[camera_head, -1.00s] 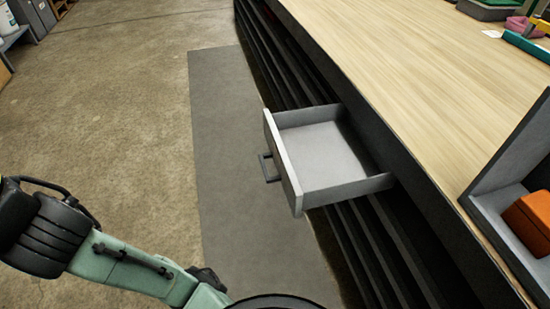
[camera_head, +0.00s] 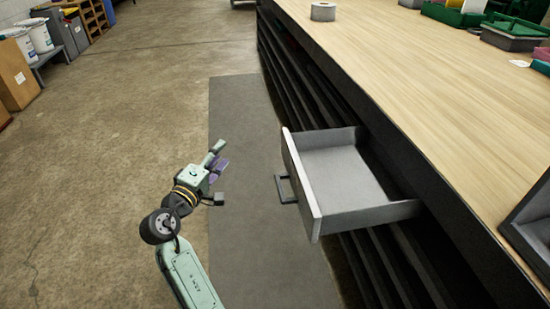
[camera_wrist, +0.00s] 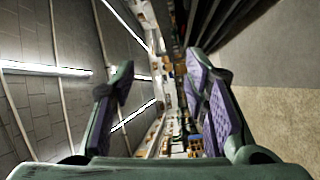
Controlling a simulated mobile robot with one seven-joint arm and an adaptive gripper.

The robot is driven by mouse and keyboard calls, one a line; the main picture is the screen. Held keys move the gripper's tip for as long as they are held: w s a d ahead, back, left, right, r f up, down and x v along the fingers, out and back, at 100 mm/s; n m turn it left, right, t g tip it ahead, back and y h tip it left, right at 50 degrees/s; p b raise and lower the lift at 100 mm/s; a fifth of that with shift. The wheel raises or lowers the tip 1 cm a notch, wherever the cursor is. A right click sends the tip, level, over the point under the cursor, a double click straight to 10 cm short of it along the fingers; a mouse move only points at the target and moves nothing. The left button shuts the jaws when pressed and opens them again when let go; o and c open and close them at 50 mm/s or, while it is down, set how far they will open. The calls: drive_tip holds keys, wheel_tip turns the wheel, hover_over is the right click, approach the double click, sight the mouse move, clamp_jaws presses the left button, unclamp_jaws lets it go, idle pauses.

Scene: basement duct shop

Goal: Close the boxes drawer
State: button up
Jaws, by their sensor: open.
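The drawer (camera_head: 352,208) is pulled out from the side of the long workbench and looks empty inside. Its pale grey front carries a dark bar handle (camera_head: 284,190) that faces left. My gripper (camera_head: 221,172) is in the air to the left of the drawer front, apart from the handle. Its fingers are spread with nothing between them. In the wrist view the two purple-padded fingers (camera_wrist: 160,100) stand wide apart, and the drawer cannot be made out there.
A grey mat (camera_head: 240,130) lies along the bench. Buckets (camera_head: 38,36) and a cabinet (camera_head: 16,75) stand far left. The floor between is clear.

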sight(286, 142)
drive_tip(key=d+f+h, duration=0.1)
drive_tip(key=d, duration=0.1)
drive_tip(key=d+f+g+h, duration=0.1)
drive_tip(key=d+f, duration=0.1)
drive_tip(key=d+f+h, duration=0.1)
drive_tip(key=d, duration=0.1)
drive_tip(key=shift+s+f+g+h, duration=0.2)
drive_tip(key=shift+f+g+h, duration=0.1)
drive_tip(key=shift+f+g, duration=0.1)
drive_tip(key=c, duration=0.4)
drive_tip(key=b+x, duration=0.2)
drive_tip(key=x, duration=0.7)
drive_tip(key=shift+w+d+r, duration=0.1)
drive_tip(key=shift+w+d, duration=0.05)
drive_tip(key=shift+w, duration=0.05)
clamp_jaws()
drive_tip(key=d, duration=0.2)
drive_tip(key=w+d, duration=0.1)
drive_tip(key=shift+d+p, duration=0.3)
drive_tip(key=shift+d, duration=0.1)
